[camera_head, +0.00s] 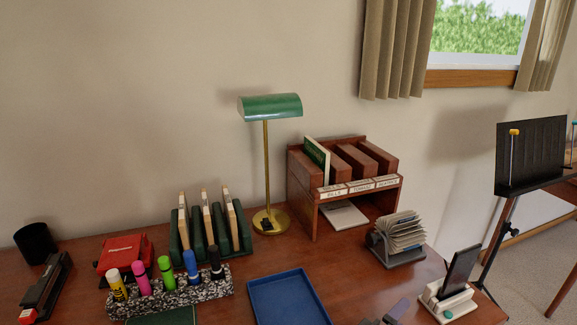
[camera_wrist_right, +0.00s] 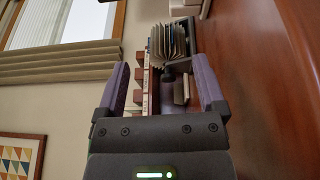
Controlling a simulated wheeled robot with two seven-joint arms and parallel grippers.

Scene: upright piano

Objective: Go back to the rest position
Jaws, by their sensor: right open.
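My right gripper (camera_wrist_right: 161,82) shows in the right wrist view with its two purple fingers spread apart and nothing between them. In the head view its purple fingertips (camera_head: 384,313) seem to show at the bottom edge, over the front of the desk, right of the blue tray (camera_head: 290,300). The rest of the right arm is out of the picture. My left gripper is in neither view.
A wooden desk (camera_head: 235,262) holds a green lamp (camera_head: 270,106), a wooden sorter (camera_head: 360,188), a card file (camera_head: 397,240), a phone stand (camera_head: 448,300), a speckled marker holder (camera_head: 170,298) and a stapler (camera_head: 45,290). A black music stand (camera_head: 530,155) stands at right.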

